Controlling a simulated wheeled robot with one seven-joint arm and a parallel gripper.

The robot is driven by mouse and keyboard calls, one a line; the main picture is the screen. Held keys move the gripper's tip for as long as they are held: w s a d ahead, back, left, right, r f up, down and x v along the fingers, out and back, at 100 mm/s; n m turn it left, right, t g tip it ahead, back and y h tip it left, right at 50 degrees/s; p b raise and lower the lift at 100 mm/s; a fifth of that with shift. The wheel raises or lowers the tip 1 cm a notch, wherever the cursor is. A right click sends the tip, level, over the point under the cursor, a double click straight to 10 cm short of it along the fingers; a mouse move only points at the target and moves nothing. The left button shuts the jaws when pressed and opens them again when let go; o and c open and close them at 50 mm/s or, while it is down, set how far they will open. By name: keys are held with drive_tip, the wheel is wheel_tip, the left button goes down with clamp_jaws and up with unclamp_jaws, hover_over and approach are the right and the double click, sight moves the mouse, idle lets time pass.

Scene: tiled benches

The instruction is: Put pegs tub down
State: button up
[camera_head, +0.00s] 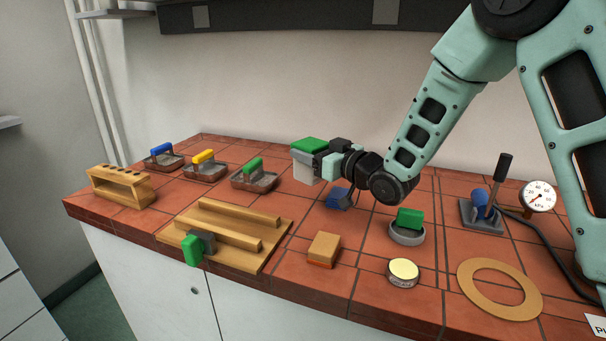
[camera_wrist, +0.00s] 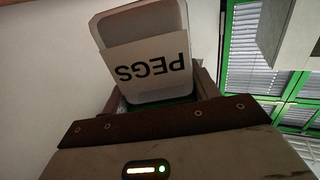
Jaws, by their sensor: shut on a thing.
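The pegs tub (camera_head: 305,166) is a pale box with a green top. My gripper (camera_head: 322,163) is shut on it and holds it above the back middle of the tiled bench, apart from the tiles as far as I can tell. In the wrist view the tub (camera_wrist: 140,25) is between the fingers, with a white label reading PEGS upside down in the picture. The fingertips are partly hidden by the tub and the gripper body.
Trays with blue (camera_head: 162,150), yellow (camera_head: 204,157) and green (camera_head: 253,166) handles stand left. A grey dish (camera_head: 407,237) and lever unit (camera_head: 482,214) stand further right.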

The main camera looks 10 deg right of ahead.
sight(312, 176)
wheel_tip(312, 176, down, 5)
drive_tip(key=shift+f, duration=0.1)
idle(0.3)
drive_tip(key=shift+f+b, duration=0.4)
drive_tip(key=shift+f, duration=0.2)
drive_tip(key=o, duration=1.2)
